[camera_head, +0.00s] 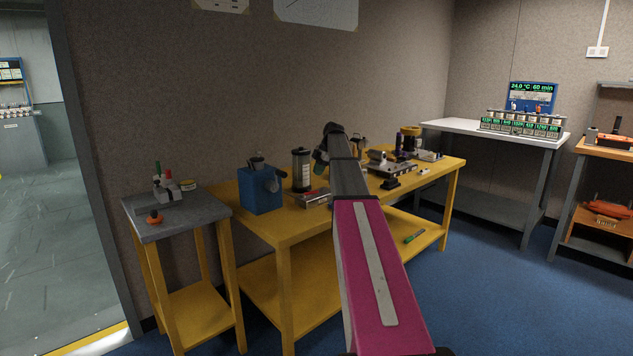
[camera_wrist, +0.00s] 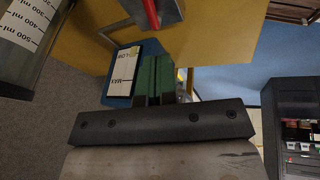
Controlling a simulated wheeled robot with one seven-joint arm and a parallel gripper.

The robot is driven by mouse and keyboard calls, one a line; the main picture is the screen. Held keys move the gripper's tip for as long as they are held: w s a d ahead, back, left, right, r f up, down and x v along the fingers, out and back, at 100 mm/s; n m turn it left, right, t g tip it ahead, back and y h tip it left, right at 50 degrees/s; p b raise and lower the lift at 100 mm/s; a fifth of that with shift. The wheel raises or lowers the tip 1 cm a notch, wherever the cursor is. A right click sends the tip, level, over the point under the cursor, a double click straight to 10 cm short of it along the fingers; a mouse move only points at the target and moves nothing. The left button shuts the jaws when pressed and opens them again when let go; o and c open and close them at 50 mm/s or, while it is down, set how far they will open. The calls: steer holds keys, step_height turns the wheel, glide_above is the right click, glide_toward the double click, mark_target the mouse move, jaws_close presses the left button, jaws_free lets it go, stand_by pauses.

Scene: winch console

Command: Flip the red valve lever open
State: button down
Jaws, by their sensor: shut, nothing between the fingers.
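A red bar (camera_wrist: 151,13), which looks like the red valve lever, shows at the top edge of the wrist view. It lies along a grey metal piece and its upper end is cut off, so I cannot tell its full position. My gripper (camera_wrist: 159,62) has green fingers that are shut together with nothing between them. The fingertips point toward the yellow table top, a little below the red bar in the picture and apart from it. In the head view my arm hides much of the bench middle, and I cannot make out the lever clearly there.
A clear graduated cylinder (camera_wrist: 30,40) stands left of the fingers, and a blue box with a white MAX label (camera_wrist: 122,75) is close by. The yellow bench (camera_head: 285,232) also holds a blue crank box (camera_head: 261,190) and several instruments. A grey-topped side table (camera_head: 190,221) stands left.

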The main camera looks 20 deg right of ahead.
steer(key=v, duration=0.5)
stand_by(0.4)
